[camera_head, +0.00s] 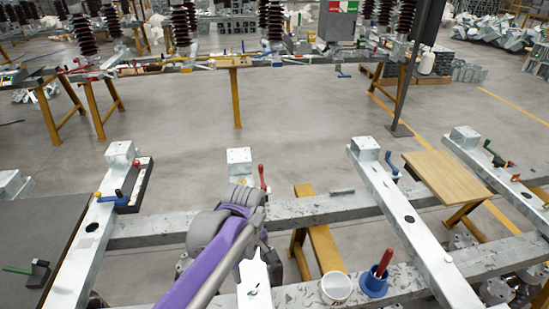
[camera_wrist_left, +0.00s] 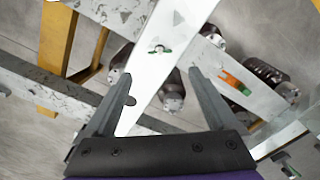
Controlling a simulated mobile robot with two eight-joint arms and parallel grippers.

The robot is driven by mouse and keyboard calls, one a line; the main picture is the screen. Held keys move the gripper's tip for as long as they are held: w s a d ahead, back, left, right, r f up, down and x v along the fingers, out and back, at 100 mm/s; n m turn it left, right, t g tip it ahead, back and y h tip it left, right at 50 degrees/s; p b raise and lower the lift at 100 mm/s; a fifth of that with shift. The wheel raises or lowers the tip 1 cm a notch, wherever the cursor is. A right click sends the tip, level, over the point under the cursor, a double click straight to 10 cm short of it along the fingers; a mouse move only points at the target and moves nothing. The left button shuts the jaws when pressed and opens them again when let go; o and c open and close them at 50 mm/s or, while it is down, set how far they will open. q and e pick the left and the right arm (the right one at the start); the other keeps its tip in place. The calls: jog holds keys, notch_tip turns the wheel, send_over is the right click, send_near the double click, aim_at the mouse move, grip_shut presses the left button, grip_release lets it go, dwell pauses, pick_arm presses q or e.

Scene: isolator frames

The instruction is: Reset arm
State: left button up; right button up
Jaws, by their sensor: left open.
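My left arm (camera_head: 238,235), purple and grey, reaches in from the bottom over the metal frame. Its fingers are not clear in the head view. In the left wrist view my left gripper (camera_wrist_left: 158,82) is open, its two dark fingers spread with nothing held between them. Behind the fingers runs a pale metal beam (camera_wrist_left: 170,35) with a small green-marked part on it; I cannot tell the distance to it. My right gripper is not in view.
Steel crossbars (camera_head: 155,232) and a right-hand beam (camera_head: 395,205) surround the arm. A white cup (camera_head: 336,287) and a blue cup with a red handle (camera_head: 373,283) stand on the front crossbar. A wooden board (camera_head: 447,180) lies at right. Open floor (camera_head: 300,125) lies beyond.

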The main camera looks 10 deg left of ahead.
pick_arm(q)
jog(key=s+a+m+t+p, duration=0.5)
jog(key=s+m, duration=0.5)
jog(key=s, duration=0.4)
jog(key=shift+a+r, duration=0.45)
jog(key=shift+a, duration=0.55)
